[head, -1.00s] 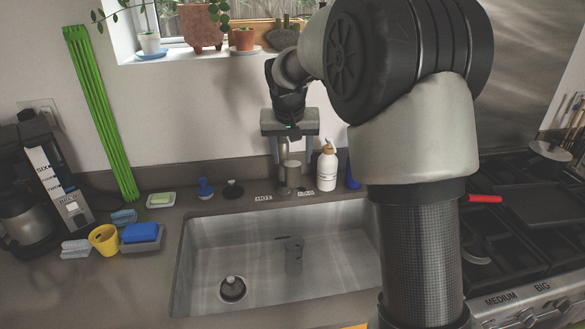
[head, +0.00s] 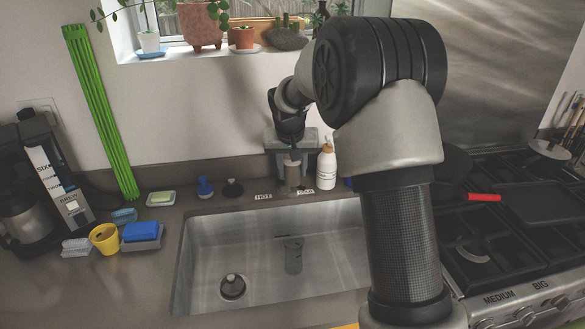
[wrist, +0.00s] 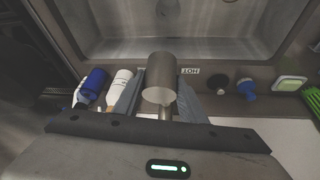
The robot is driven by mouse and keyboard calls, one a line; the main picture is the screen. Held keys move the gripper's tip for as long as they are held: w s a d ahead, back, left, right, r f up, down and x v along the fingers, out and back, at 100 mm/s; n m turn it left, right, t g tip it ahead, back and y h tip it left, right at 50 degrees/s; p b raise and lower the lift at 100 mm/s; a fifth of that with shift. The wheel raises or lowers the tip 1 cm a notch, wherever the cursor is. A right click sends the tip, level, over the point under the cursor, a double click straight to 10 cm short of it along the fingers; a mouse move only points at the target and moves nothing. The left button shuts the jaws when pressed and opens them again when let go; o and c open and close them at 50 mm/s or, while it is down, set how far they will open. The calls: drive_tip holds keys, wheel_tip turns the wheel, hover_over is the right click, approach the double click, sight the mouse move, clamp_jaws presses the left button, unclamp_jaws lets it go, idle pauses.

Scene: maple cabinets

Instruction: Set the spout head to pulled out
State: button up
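The grey metal faucet (head: 292,177) stands behind the sink, its cylindrical end facing the sink. In the wrist view this round spout head (wrist: 160,80) is large and central, with a thinner stem behind it. My gripper (head: 291,165) is over the faucet, fingers pointing down. The wrist view shows one finger (wrist: 128,100) left of the spout head and the other (wrist: 192,104) on its right. The fingers are spread, and I see no clear contact. The faucet's rear part is partly hidden by my gripper.
The sink (head: 215,270) is in front. A white soap bottle (head: 326,168) stands close to the right of my gripper, with a blue bottle (wrist: 92,84) beside it. A blue brush (head: 204,188) and dark stopper (head: 233,189) are left. The wall is close behind.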

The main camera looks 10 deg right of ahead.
sight(293, 185)
clamp_jaws()
drive_tip(key=f+b, duration=0.3)
drive_tip(key=f, duration=0.1)
drive_tip(key=s+f+b, duration=0.1)
drive_tip(key=f+b, duration=0.1)
drive_tip(key=shift+s+f+b, duration=0.1)
drive_tip(key=shift+f+b, duration=0.2)
drive_tip(key=shift+f, duration=0.1)
drive_tip(key=shift+r, duration=0.1)
drive_tip(key=o, duration=1)
unclamp_jaws()
drive_tip(key=shift+c, duration=0.2)
drive_tip(key=v, duration=1.7)
drive_tip(key=shift+r, duration=0.25)
